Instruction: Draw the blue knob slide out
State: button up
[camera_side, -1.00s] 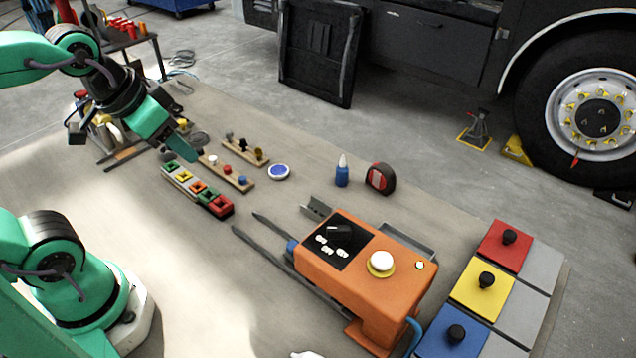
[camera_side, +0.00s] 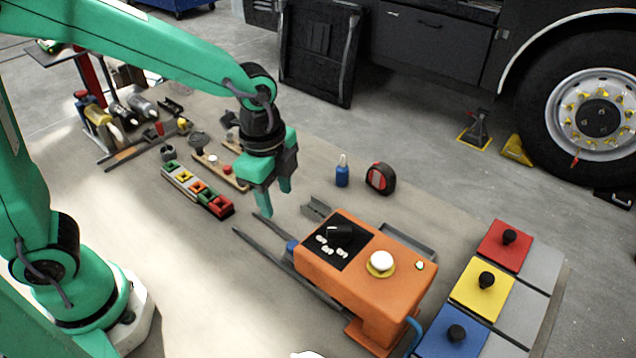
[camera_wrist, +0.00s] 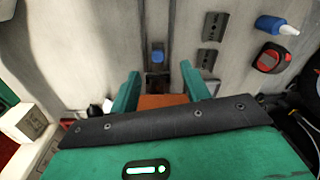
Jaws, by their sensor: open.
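The orange box (camera_side: 350,285) stands on the bench with a black panel and a white button on top. A small blue knob (camera_side: 292,247) sticks out at its left end, between two dark rails. In the wrist view the blue knob (camera_wrist: 157,56) shows just beyond the fingertips, and part of the orange box (camera_wrist: 160,101) shows between the fingers. My gripper (camera_side: 276,202) is open and empty, fingers pointing down, above the bench to the upper left of the knob. The wrist view shows both green fingers (camera_wrist: 160,73) apart. Nothing touches the knob.
Dark rails (camera_side: 270,250) lie left of the box. A metal bracket (camera_side: 316,208), blue bottle (camera_side: 342,172) and red tape measure (camera_side: 380,178) stand behind. Coloured blocks (camera_side: 197,188) are at left. Red, yellow and blue knobbed plates (camera_side: 470,300) lie at right.

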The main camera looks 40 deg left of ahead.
aim_at(293, 244)
jog(key=d+f+m, duration=0.2)
jog(key=d+f, duration=0.1)
jog(key=shift+w+f+m+g, duration=0.2)
jog(key=shift+w+m+g, duration=0.05)
jog(key=shift+m+g, duration=0.15)
jog(key=shift+f, duration=0.15)
jog(key=shift+f, duration=3.75)
grip_shut()
